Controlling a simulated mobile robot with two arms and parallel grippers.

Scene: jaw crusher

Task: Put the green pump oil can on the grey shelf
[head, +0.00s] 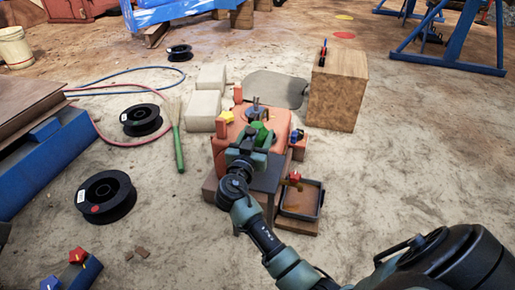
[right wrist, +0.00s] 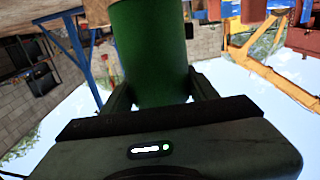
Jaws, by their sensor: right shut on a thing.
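The green pump oil can (right wrist: 155,50) fills the top middle of the right wrist view, between the two dark fingers of my right gripper (right wrist: 160,92). My right gripper (head: 250,146) is shut on it. In the head view only a small green part of the can (head: 264,132) shows beyond the gripper, over the orange machine block (head: 222,146). A dark grey flat surface (head: 268,172), likely the grey shelf, lies just in front of the block, partly hidden by my right arm. Whether the can touches anything below is hidden. My left gripper is not in view.
A shallow dark tray (head: 318,200) and a small red-topped part sit right of the grey surface. A wooden box (head: 338,92) stands behind right. Pale blocks (head: 203,108), a green-handled brush (head: 178,140) and black spools (head: 106,197) lie left.

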